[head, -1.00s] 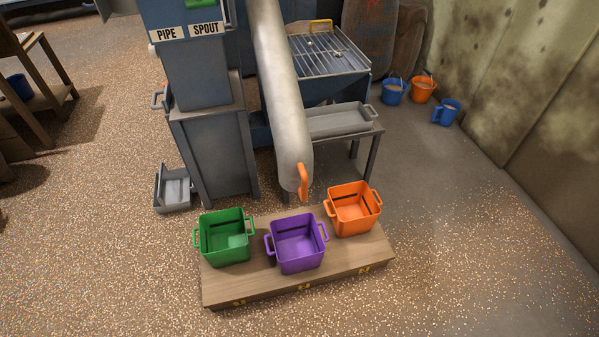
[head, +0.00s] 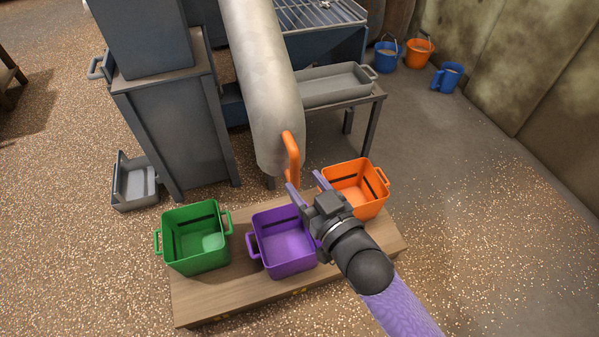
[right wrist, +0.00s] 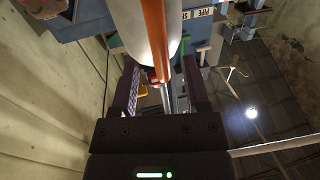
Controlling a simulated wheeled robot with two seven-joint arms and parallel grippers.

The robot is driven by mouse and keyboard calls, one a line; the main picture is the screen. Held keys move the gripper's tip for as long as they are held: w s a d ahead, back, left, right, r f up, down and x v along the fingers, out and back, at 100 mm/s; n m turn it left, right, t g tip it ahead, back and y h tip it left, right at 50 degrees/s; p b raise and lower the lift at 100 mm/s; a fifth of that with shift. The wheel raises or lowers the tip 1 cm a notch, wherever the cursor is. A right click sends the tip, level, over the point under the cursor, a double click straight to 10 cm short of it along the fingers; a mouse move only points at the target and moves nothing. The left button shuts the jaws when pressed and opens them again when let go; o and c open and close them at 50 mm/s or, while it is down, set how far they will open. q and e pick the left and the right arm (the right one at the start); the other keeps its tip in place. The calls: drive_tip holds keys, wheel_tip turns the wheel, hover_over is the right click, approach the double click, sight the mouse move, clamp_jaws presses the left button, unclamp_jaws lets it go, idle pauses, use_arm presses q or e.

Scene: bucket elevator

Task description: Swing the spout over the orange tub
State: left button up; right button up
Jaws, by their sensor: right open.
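The spout (head: 262,85) is a thick grey pipe slanting down from the machine. Its lower end is above and behind the purple tub (head: 283,243). An orange handle (head: 291,157) is fixed at its lower end. The orange tub (head: 357,190) stands right of the purple tub. My right gripper (head: 306,188) is open, just below and in front of the handle in the head view. In the right wrist view, the orange handle (right wrist: 154,40) shows ahead between the two fingers (right wrist: 161,92), and I see no grip on it. My left gripper is not in view.
A green tub (head: 196,238) stands left of the purple one on the wooden platform (head: 240,295). Behind are a grey cabinet (head: 170,125) and a side table with a grey tray (head: 325,85). Buckets (head: 418,52) stand by the right wall. Floor at right is clear.

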sight(297, 175)
drive_tip(key=x, duration=0.2)
drive_tip(key=b+x, duration=0.1)
drive_tip(key=shift+f, duration=0.25)
drive_tip(key=shift+w+a+r, duration=0.15)
drive_tip(key=shift+w+a, duration=0.1)
drive_tip(key=shift+w, duration=0.25)
drive_tip(key=shift+c, duration=0.5)
drive_tip(key=c, duration=0.5)
clamp_jaws()
